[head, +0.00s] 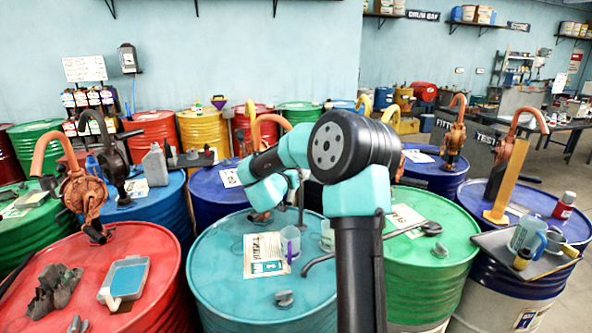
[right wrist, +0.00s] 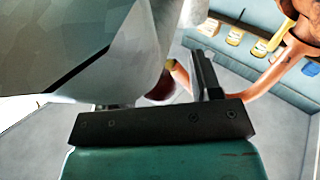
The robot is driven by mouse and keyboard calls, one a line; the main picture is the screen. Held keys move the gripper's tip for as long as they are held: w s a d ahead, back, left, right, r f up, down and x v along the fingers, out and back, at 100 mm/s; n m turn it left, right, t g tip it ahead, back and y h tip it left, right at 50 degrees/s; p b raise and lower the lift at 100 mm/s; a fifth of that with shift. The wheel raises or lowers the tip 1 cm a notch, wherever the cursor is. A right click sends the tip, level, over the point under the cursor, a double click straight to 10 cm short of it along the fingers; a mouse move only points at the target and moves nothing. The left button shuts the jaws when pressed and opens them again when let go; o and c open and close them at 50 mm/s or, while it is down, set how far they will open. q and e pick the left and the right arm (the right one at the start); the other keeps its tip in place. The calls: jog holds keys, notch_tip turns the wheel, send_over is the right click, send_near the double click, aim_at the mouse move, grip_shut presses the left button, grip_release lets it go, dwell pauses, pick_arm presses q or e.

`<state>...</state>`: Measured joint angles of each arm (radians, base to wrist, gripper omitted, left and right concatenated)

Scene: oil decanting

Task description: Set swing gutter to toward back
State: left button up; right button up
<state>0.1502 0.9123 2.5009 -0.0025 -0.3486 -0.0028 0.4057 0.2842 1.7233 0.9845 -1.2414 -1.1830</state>
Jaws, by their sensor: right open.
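I cannot tell for sure which piece is the swing gutter. A yellow upright channel (head: 507,180) stands on the blue drum at the right of the head view, and a dark bar (head: 192,159) lies across the drums at back left. My right arm reaches away over the teal drum toward the back left; its gripper end is mostly hidden behind its own links. In the right wrist view the right gripper (right wrist: 160,95) is open, its right finger in plain sight. A large grey surface covers the upper left there, hiding the other finger. My left gripper is not in view.
The teal drum (head: 215,262) carries a paper sheet and a purple-handled cup (head: 290,243). A red drum (head: 150,290) holds a blue tray (head: 125,280). A dark tray (head: 490,243) with a mug is at right. Orange curved spouts rise around; one (right wrist: 262,90) shows in the wrist view.

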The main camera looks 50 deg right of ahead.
jog(key=s+a, duration=0.2)
jog(key=a, duration=1.4)
jog(key=shift+s, duration=0.3)
